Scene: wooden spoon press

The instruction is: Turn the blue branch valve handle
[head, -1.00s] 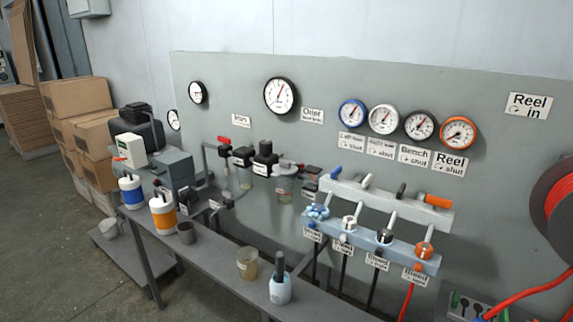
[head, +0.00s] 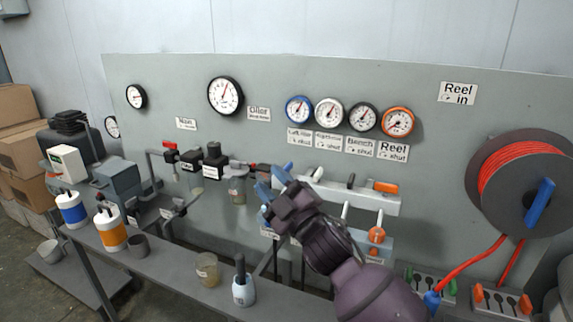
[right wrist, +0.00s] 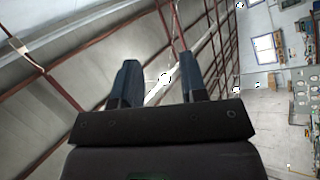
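The blue branch valve handle (head: 288,166) is at the left end of the pale upper manifold (head: 335,192) on the grey panel. Only a small part of it shows beside my right gripper. My right gripper (head: 271,181) is in front of the manifold's left end, with its dark blue fingers apart. In the right wrist view my right gripper (right wrist: 160,82) is open, with only background between its fingers. I cannot tell whether a finger touches the handle. The blue gauge (head: 299,109) is above. My left gripper is not in view.
My right arm hides much of the lower valve row; its orange knob (head: 377,235) shows. The orange upper handle (head: 385,187) is at the right end. A hose reel (head: 490,205) stands at right. A bench (head: 175,260) with bottles and cups runs below.

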